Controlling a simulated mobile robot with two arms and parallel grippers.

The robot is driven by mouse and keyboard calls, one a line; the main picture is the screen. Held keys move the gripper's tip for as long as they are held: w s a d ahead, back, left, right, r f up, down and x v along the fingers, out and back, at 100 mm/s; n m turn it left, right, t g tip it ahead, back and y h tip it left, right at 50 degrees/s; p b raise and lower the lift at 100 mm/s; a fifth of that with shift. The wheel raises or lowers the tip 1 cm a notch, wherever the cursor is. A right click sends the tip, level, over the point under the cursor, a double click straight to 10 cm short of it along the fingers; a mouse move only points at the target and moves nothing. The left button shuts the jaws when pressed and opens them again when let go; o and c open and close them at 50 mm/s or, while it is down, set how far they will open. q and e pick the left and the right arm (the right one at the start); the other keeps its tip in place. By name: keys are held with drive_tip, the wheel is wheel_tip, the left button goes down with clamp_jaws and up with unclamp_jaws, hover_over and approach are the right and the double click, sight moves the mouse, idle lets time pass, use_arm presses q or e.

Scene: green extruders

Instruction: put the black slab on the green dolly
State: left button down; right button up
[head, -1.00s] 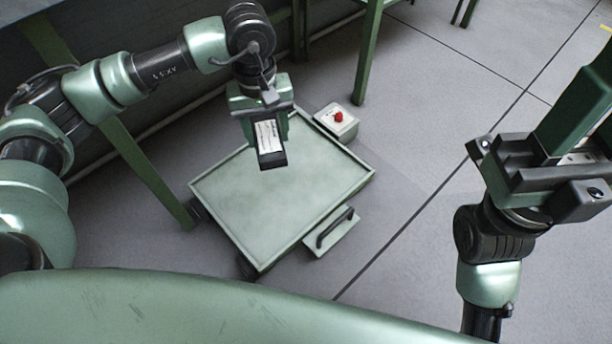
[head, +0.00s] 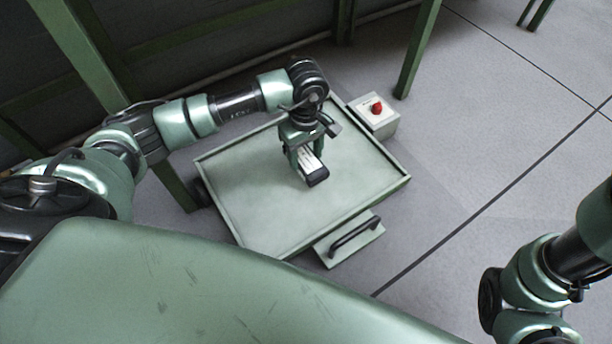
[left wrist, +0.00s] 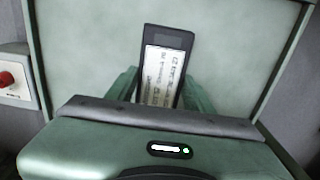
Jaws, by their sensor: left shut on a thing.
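The black slab (head: 315,177) has a white printed label on its face. My left gripper (head: 304,160) is shut on it and points down over the green dolly (head: 245,205). In the left wrist view the slab (left wrist: 163,36) stands out between the two green fingers of the left gripper (left wrist: 160,88), with the dolly's pale flat bed (left wrist: 85,55) behind it. I cannot tell whether the slab's lower end touches the bed. The bed has a low raised rim and holds nothing else that I can see. My right gripper is out of view; only part of that arm shows at the lower right.
A box with a red button (head: 376,108) is at the dolly's far right edge. A black handle (head: 355,236) on a plate is at its near right side. A green table leg (head: 416,50) stands behind. The grey floor (head: 500,130) to the right is clear.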

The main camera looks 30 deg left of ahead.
sight(306, 170)
use_arm(q)
drive_tip(key=shift+f, duration=0.95)
drive_tip(key=shift+f+b, duration=1.6)
drive_tip(key=shift+f, duration=0.7)
drive_tip(key=shift+f, duration=0.2)
drive_tip(key=c, duration=0.6)
unclamp_jaws()
